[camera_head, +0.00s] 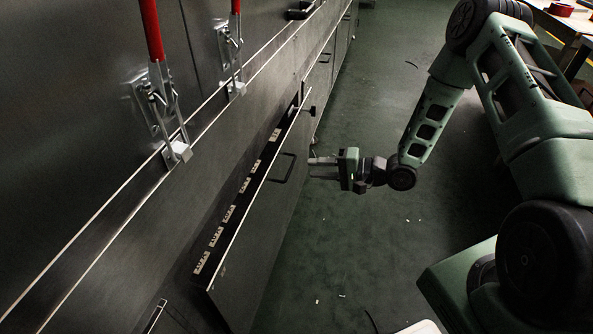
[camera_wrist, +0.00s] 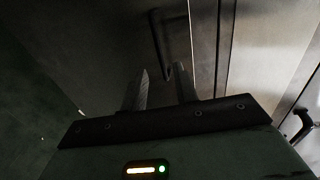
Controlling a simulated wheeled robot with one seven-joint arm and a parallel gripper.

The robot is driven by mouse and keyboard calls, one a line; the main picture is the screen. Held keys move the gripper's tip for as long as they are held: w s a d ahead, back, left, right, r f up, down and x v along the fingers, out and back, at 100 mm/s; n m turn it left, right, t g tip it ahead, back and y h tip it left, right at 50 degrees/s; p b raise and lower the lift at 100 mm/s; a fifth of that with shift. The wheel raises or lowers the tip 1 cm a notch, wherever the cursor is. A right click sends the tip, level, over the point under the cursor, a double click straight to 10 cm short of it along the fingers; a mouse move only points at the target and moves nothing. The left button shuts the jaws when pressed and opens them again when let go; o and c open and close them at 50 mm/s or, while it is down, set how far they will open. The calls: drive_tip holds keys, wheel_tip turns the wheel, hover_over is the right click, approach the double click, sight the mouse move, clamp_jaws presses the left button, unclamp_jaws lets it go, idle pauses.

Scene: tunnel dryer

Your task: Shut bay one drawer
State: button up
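The drawer (camera_head: 248,238) at the lower middle of the head view stands part-way out of the dark metal cabinet, its inside showing a row of small pale items. Its dark bar handle (camera_head: 291,170) is on the outer face. My gripper (camera_head: 312,168) is just right of the handle, pointing at the drawer face, with its two fingers apart and nothing between them. In the wrist view the handle (camera_wrist: 158,42) appears ahead of the fingertips (camera_wrist: 160,76). A gap seems to lie between fingers and handle, though contact is hard to judge.
Two red-handled toggle clamps (camera_head: 163,105) are fixed on the cabinet (camera_head: 80,90) at left. A dark knob (camera_head: 312,110) sits beyond the drawer's far end. Green floor (camera_head: 390,255) with small pale scraps is open to the right. A table (camera_head: 560,22) stands at the top right.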

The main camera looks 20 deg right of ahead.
drive_tip(key=b+x, duration=0.1)
drive_tip(key=x, duration=0.5)
drive_tip(key=shift+a, duration=0.25)
drive_tip(key=shift+w, duration=0.1)
clamp_jaws()
